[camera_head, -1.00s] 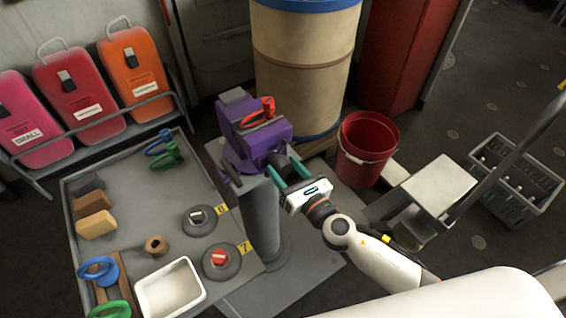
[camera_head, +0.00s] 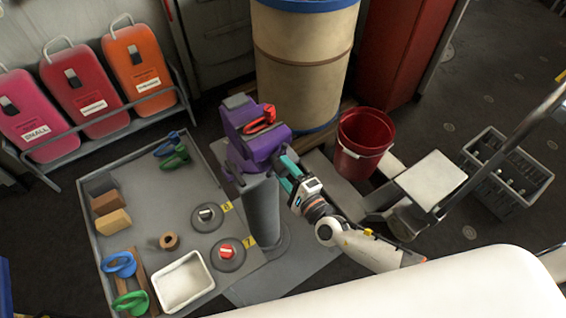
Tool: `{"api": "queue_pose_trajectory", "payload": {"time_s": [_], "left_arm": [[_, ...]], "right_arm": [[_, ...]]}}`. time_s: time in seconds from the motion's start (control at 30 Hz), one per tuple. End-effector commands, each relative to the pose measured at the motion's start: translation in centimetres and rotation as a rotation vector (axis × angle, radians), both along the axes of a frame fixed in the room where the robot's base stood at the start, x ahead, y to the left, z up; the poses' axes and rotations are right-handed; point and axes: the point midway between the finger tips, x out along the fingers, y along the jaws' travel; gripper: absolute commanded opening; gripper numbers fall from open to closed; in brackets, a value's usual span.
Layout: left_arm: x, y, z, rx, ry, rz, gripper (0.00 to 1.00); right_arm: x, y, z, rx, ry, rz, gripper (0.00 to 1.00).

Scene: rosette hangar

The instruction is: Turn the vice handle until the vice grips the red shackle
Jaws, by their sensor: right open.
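The purple vice (camera_head: 250,150) stands on a grey post (camera_head: 262,215). The red shackle (camera_head: 261,120) is at the top of the vice, by its jaws; I cannot tell whether the jaws touch it. My right gripper (camera_head: 285,174), with teal fingers, is open at the front of the vice, low on its right side. The vice handle is hard to make out there, largely hidden by the fingers, so I cannot tell whether they touch it. My left gripper is out of view.
A grey table (camera_head: 140,233) left of the post holds blocks, clamps, a white tray (camera_head: 183,283) and two round bases. A red bucket (camera_head: 364,145) and a beige drum (camera_head: 303,70) stand behind. A white-topped stand (camera_head: 432,180) and a grey crate (camera_head: 507,172) are at right.

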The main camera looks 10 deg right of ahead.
Motion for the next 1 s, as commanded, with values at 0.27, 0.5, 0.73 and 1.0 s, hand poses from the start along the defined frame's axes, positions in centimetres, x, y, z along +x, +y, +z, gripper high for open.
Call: {"api": "queue_pose_trajectory", "payload": {"time_s": [0.27, 0.5, 0.73, 1.0], "left_arm": [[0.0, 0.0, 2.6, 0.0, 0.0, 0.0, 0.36], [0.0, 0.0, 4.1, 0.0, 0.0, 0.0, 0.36], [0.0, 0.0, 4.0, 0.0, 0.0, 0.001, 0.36], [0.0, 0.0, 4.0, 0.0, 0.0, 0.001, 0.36]], "right_arm": [[0.0, 0.0, 0.6, -0.307, -0.11, -0.002, 0.53], [0.0, 0.0, 0.2, -0.659, -0.239, -0.001, 0.53], [0.0, 0.0, -0.1, -0.689, -0.25, -0.001, 0.53], [0.0, 0.0, 0.0, -0.686, -0.249, 0.0, 0.45]]}}
